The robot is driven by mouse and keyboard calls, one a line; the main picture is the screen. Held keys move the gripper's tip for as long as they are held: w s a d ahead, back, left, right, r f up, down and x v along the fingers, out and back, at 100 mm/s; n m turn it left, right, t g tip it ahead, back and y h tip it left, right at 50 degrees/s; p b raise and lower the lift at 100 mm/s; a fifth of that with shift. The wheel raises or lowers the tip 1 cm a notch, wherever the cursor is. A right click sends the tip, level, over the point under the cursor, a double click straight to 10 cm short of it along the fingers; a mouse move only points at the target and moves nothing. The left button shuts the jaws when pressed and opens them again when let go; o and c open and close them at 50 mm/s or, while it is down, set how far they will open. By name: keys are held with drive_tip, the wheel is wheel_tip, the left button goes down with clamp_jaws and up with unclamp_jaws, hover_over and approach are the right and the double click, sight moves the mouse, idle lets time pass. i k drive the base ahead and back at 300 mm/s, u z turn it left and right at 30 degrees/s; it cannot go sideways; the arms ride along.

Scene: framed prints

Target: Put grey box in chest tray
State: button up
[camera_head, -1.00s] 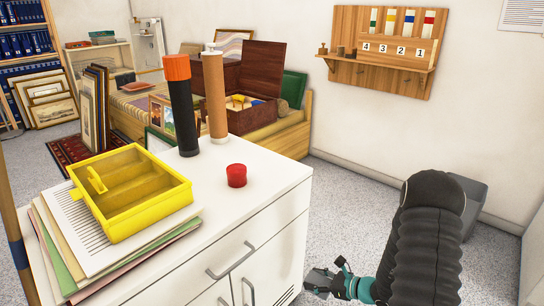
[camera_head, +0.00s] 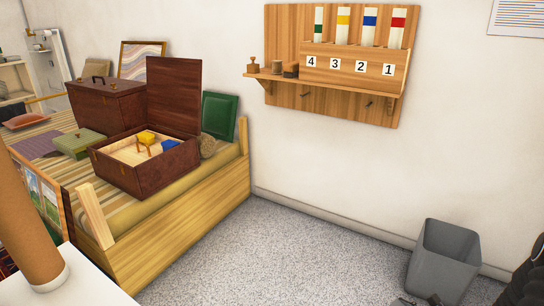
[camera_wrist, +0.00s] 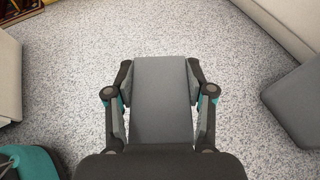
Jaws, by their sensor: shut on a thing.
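In the wrist view my gripper (camera_wrist: 159,72) is shut on a grey box (camera_wrist: 163,105), which sits between its two fingers above the speckled floor. In the head view the gripper and box are mostly beyond the frame; only small dark parts of my arm show at the lower right. The open dark red-brown chest (camera_head: 150,183) stands on the striped bench top with its lid up. Its pale tray (camera_head: 124,155) holds a yellow piece (camera_head: 146,136) and a blue piece (camera_head: 170,145), with pale bare space at the left. My gripper is well apart from the chest.
A grey bin (camera_head: 445,262) stands by the wall at right. A closed chest (camera_head: 105,103), a green box (camera_head: 80,143) and a green panel (camera_head: 219,115) surround the open chest. A brown tube (camera_head: 25,235) stands on the white cabinet, lower left. Open floor (camera_head: 300,250) lies between.

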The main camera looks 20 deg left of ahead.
sight(120, 156)
drive_tip(key=u, duration=0.3)
drive_tip(key=i, duration=1.35)
drive_tip(key=u, duration=0.75)
